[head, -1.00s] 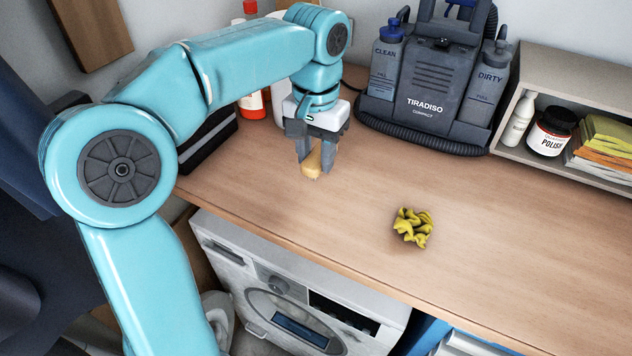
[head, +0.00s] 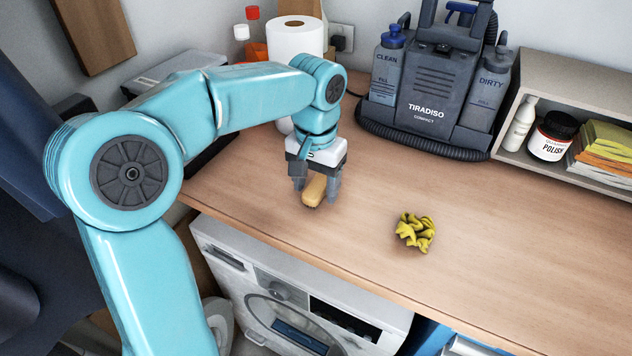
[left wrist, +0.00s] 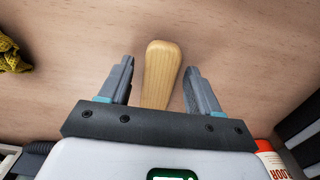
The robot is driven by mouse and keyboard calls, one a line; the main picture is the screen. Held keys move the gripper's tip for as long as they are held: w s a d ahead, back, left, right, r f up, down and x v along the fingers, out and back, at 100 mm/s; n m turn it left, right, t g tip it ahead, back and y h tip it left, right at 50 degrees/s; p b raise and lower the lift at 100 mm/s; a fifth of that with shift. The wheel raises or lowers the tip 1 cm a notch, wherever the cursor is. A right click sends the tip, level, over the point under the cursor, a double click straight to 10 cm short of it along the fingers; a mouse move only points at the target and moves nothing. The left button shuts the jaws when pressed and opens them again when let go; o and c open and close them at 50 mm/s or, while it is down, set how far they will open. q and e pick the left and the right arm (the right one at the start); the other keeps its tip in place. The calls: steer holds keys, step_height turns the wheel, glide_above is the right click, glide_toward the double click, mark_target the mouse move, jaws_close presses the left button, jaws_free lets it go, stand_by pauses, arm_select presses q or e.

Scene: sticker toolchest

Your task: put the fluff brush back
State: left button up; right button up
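The fluff brush, with a pale wooden back (head: 314,189), rests on the wooden worktop near its front edge, with a dark underside just showing. My left gripper (head: 314,186) is over it, pointing down. In the left wrist view the brush's smooth wooden body (left wrist: 161,75) lies between the two fingers (left wrist: 158,70), with a gap on each side. The gripper is open around it. The brush's near end is hidden by the gripper body. My right gripper is not in view.
A crumpled yellow cloth (head: 415,231) lies right of the brush. A grey TIRADISO cleaner (head: 428,95) stands behind, beside a shelf (head: 585,85) with bottle, polish jar and cloths. Free worktop lies at the right.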

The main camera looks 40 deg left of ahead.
mark_target(316, 187)
arm_select(q)
steer(key=shift+r, duration=0.15)
step_height(316, 187, up, 12)
steer(key=p, duration=0.1)
steer(key=shift+p, duration=0.4)
stand_by(0.4)
